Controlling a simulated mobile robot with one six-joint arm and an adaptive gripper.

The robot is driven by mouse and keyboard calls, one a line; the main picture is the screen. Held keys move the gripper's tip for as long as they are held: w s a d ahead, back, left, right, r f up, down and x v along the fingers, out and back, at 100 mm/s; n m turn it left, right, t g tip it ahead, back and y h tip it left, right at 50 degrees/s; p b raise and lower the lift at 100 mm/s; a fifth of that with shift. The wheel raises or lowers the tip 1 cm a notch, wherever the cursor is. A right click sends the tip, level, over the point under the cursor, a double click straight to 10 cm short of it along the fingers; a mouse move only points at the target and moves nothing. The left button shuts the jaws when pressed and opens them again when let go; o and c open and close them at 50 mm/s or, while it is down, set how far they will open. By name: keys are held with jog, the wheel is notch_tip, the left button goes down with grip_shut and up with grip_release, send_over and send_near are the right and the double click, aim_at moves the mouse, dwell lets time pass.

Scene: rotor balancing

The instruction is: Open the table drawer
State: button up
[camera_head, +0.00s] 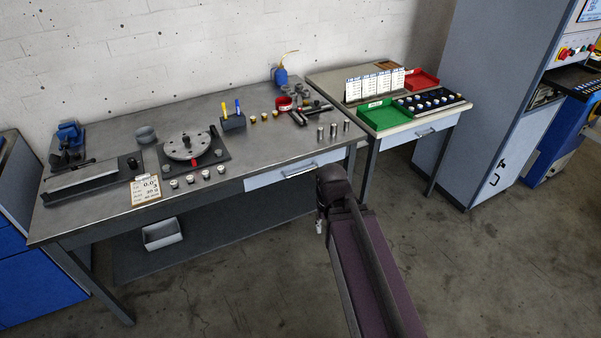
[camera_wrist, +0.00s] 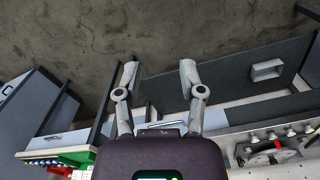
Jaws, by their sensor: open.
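The grey metal workbench (camera_head: 262,134) has a pale drawer (camera_head: 265,182) under the right part of its top. The drawer looks shut, its front flush with the bench edge, with a bar handle (camera_head: 300,170). My gripper (camera_head: 320,226) is in front of and below the drawer's right end, partly hidden by my arm. In the wrist view my gripper (camera_wrist: 159,70) has its two fingers spread apart with nothing between the tips. The handle (camera_wrist: 165,124) appears beyond the finger bases, partly hidden by my gripper's body.
A smaller table (camera_head: 400,136) with its own handled drawer stands to the right, bearing green (camera_head: 384,115) and red trays. A rotor disc (camera_head: 187,145), several small weights and a tool holder (camera_head: 232,121) sit on the workbench. A grey bin (camera_head: 162,234) is on the lower shelf. The floor in front is clear.

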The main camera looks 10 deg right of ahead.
jog(key=m+t+y+b, duration=0.5)
jog(key=m+t+b, duration=0.95)
jog(key=b, duration=1.75)
send_near(301, 172)
jog(key=s, duration=0.3)
jog(key=shift+s+d, duration=0.15)
jog(key=shift+d, duration=0.3)
jog(key=b+x, duration=0.2)
jog(key=x, duration=1.1)
jog(key=shift+w+r+b, duration=0.1)
jog(key=shift+w+b, duration=0.25)
jog(key=shift+w, duration=0.1)
